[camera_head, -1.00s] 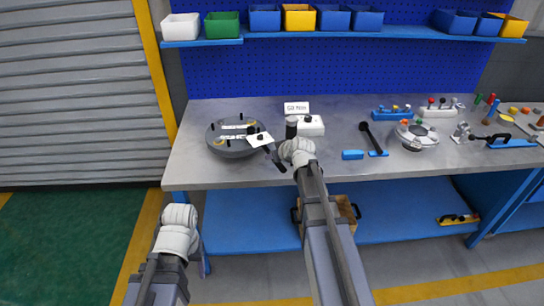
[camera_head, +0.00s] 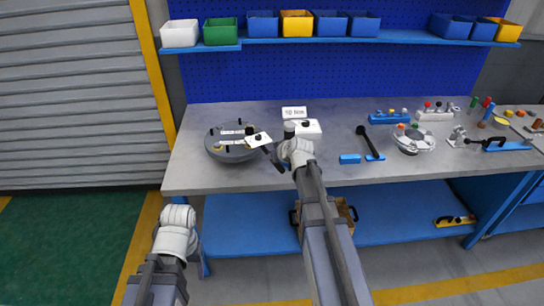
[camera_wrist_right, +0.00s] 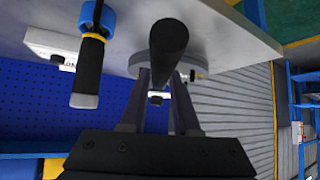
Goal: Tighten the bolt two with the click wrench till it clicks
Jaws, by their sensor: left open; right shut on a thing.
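The round grey flanged shell (camera_head: 214,151) lies at the left of the bench, with several dark bolts and pale label strips on top; I cannot tell which is bolt two. My right gripper (camera_wrist_right: 165,95) is shut on a black bar, which looks like the click wrench (camera_wrist_right: 168,42), seen nearly end-on in the wrist view. In the head view this dark bar (camera_head: 274,160) slants beside the shell's right edge. Its contact with a bolt is hidden. My left gripper is low at the left, in front of the bench; its open fingers are hard to make out.
A white box (camera_head: 311,130) and a torque sign (camera_head: 294,112) stand behind the right wrist. A blue-collared black handle (camera_wrist_right: 88,68) is close by in the wrist view. A long black tool (camera_head: 369,141) and a blue block (camera_head: 350,159) lie to the right.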

